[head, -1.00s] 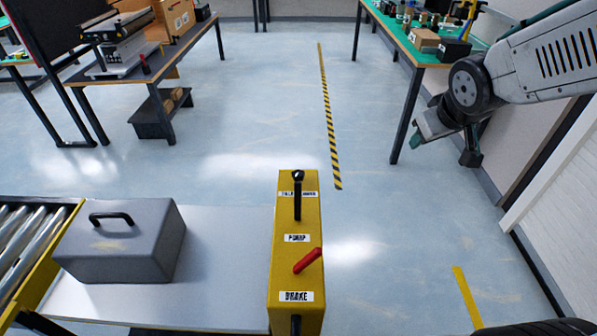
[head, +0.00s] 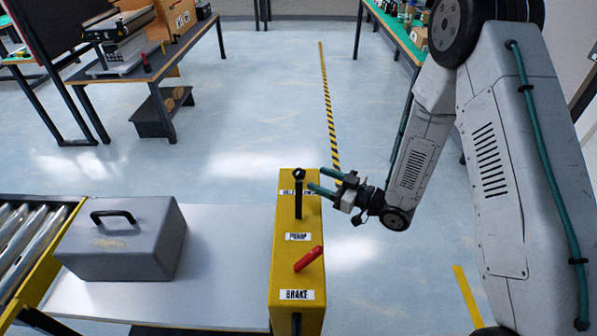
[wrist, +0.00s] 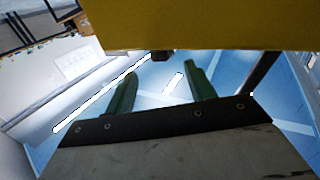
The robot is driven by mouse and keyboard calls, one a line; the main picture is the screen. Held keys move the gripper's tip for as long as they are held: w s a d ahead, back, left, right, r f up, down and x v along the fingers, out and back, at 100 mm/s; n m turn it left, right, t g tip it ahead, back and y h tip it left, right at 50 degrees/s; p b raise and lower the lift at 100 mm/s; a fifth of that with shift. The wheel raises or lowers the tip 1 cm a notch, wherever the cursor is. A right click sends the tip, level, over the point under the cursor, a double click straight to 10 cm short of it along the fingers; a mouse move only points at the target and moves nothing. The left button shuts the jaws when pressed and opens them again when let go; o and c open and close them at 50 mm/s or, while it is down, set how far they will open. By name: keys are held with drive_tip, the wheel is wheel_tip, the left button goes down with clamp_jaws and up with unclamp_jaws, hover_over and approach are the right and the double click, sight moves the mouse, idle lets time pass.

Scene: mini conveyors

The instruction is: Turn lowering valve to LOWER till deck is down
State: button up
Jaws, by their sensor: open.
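The yellow control box (head: 311,232) stands beside the pale deck (head: 222,240). The black valve lever (head: 298,200) points upward at its top end, partly covering a label that I cannot fully read. My gripper (head: 316,179) is open and empty. Its two green fingers point left at the lever's upper part, close to it; whether they touch it I cannot tell. In the wrist view my gripper (wrist: 160,78) has both fingers apart beneath the yellow box (wrist: 200,25). A small dark piece (wrist: 162,56) shows between them at the box's edge, perhaps the lever.
A red pump lever (head: 308,259) and a BRAKE label (head: 297,295) are lower on the box. A grey case (head: 125,240) sits on the deck, beside a roller conveyor (head: 25,240). Open floor (head: 250,110) lies beyond, with tables on both sides.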

sight(298, 171)
drive_tip(key=x, duration=0.7)
drive_tip(key=shift+a, duration=0.4)
drive_tip(key=c, duration=1)
